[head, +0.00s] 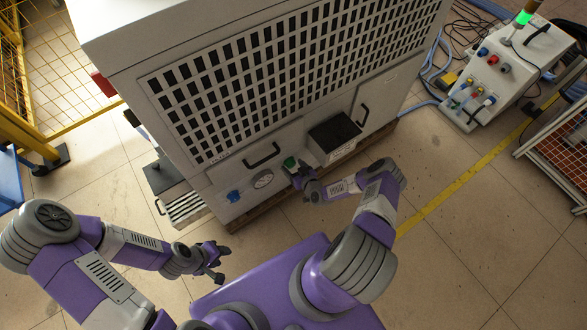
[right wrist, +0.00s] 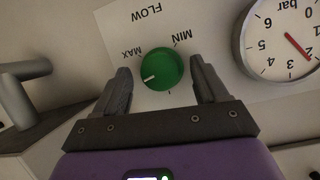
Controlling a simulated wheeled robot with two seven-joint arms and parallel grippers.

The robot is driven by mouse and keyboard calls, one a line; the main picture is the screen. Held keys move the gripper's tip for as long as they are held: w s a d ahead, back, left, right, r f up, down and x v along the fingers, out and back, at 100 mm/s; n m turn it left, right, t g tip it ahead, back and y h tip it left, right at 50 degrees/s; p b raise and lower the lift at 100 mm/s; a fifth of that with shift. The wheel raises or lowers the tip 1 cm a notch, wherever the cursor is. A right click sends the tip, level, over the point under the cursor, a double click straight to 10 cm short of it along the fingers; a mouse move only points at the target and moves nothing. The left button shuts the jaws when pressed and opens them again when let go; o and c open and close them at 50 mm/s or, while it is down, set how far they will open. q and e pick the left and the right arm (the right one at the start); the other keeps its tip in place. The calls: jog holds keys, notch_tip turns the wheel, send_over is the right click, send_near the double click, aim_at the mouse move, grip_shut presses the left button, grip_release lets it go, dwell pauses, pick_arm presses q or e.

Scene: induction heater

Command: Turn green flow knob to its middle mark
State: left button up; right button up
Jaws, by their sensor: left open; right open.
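The green flow knob (head: 290,163) is on the lower front panel of the large grey cabinet (head: 215,182). In the right wrist view the knob (right wrist: 165,66) is between the fingers of my right gripper (right wrist: 160,72), with a visible gap on each side. Its white pointer line points to the lower left. The FLOW, MIN and MAX lettering appears turned over, with MAX at left and MIN at upper right. In the head view my right gripper (head: 301,176) is open at the knob. My left gripper (head: 219,263) is open and empty, away from the cabinet.
A round pressure gauge (head: 263,181) is beside the knob, with a blue knob (head: 233,196) further left. A black box (head: 335,132) juts out to the right, and handles (head: 263,155) (head: 362,116) stick out nearby. Floor in front of the cabinet's right side is clear.

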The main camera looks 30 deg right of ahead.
jog(key=shift+w, duration=0.15)
jog(key=c, duration=1)
jog(key=shift+c, duration=0.2)
jog(key=shift+h, duration=0.3)
